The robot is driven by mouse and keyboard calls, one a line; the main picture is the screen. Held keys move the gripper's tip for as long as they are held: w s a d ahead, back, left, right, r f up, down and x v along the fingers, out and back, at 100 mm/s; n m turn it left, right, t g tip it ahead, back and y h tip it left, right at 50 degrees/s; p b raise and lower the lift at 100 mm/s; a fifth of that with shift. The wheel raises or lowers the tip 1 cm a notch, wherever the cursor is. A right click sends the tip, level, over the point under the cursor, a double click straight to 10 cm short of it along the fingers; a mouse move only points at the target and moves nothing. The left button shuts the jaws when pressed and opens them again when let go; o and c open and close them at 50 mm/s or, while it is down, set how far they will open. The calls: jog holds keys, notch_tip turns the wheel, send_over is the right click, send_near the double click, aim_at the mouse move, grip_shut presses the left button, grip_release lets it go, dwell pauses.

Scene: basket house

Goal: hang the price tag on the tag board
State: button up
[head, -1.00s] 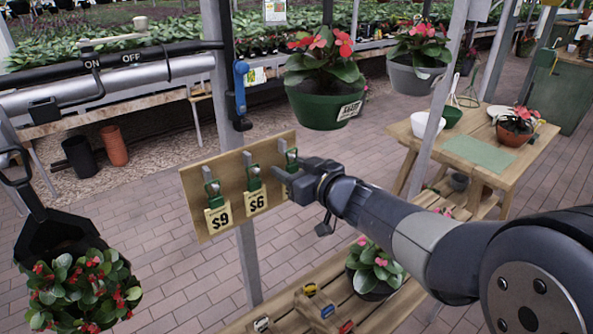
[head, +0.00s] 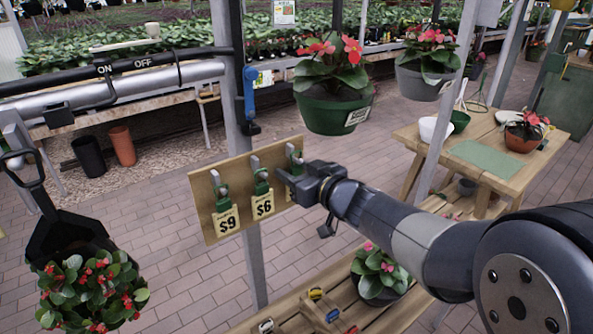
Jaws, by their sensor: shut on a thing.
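The wooden tag board (head: 222,178) is mounted on a grey post left of centre. It has three metal hooks in a row. A $9 price tag (head: 227,220) hangs at the left hook and a $6 price tag (head: 263,205) at the middle hook, each with a green top. My gripper (head: 284,181) is at the right end of the board, just below the right hook (head: 292,150). It is shut on a price tag, of which only a green top part (head: 297,166) shows at that hook. The rest is hidden, and I cannot tell whether it is hooked.
A green hanging pot (head: 335,112) is above and right of my gripper. A slatted wooden bench (head: 400,305) with a potted plant and small tools is below my arm. A red-flowered plant (head: 90,290) hangs at the lower left. A wooden table (head: 420,140) stands at the right.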

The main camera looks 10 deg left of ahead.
jog(key=shift+f, duration=0.2)
dwell(0.3)
jog(key=shift+f, duration=0.3)
jog(key=o, duration=0.8)
jog(key=shift+f, duration=0.1)
jog(key=shift+o, duration=0.2)
jog(key=shift+s, duration=0.2)
jog(key=v, duration=1)
jog(key=shift+d, duration=0.45)
jog(key=shift+w, duration=0.1)
